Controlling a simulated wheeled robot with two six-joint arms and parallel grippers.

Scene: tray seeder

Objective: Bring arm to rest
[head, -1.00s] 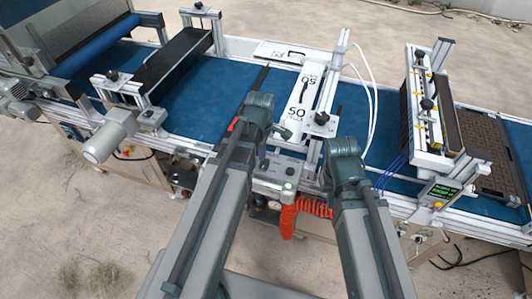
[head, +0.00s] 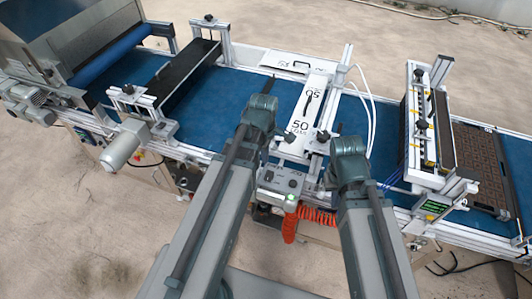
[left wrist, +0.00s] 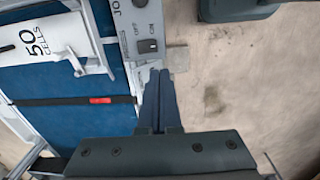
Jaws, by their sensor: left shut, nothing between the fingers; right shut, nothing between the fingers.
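My left arm reaches up from the bottom in the head view, and its gripper (head: 262,112) is over the near side of the blue belt, its fingers hidden by the wrist. In the left wrist view the left gripper (left wrist: 160,80) is shut and empty, its fingertips close to a grey control box (left wrist: 140,30). I cannot tell whether they touch it. My right gripper (head: 348,158) is to the right of the control box (head: 279,184) in the head view. It is shut and empty; its fingers are mostly hidden.
The blue belt (head: 226,105) crosses the scene. A white "50 cells" plate (head: 303,125) lies beyond the grippers. A dark bar with a red mark (left wrist: 100,100) crosses the belt. A dark tray (head: 478,150) is at right.

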